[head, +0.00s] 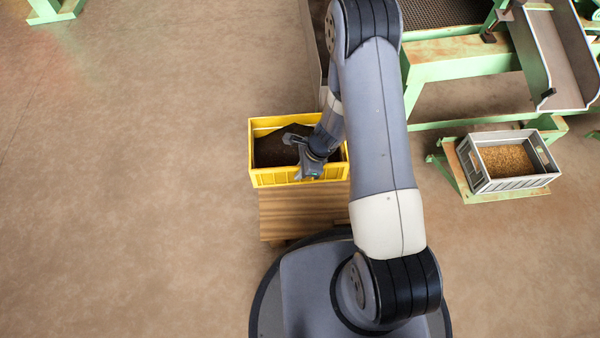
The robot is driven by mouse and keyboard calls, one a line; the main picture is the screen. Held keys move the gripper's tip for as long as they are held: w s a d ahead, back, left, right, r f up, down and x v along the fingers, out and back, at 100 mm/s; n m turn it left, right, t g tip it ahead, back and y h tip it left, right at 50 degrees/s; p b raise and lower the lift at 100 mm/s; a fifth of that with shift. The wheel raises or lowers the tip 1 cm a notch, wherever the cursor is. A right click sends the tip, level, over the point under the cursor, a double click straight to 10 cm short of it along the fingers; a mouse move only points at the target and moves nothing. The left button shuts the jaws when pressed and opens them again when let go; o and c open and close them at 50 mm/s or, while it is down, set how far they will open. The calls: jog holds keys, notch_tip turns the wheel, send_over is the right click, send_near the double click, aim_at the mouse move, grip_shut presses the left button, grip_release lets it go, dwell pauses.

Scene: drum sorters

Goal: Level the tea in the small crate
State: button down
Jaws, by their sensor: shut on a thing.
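A yellow crate (300,178) stands on a wooden stand in the middle of the head view. Dark tea (272,150) lies in it, and its surface looks uneven, with a darker edge against the far wall. My gripper (299,151) is over the right half of this crate, pointing down and to the left. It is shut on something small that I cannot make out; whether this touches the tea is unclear. My wrist and forearm hide the crate's right end and part of the tea.
A grey crate (521,184) with brown grains stands on a green-framed stand at the right. A green machine frame (462,66) with a metal chute (553,60) fills the upper right. The wooden stand (300,212) has bare top in front.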

aim_at(298, 166)
jog(key=shift+r+p, duration=1.55)
jog(key=shift+r, duration=0.75)
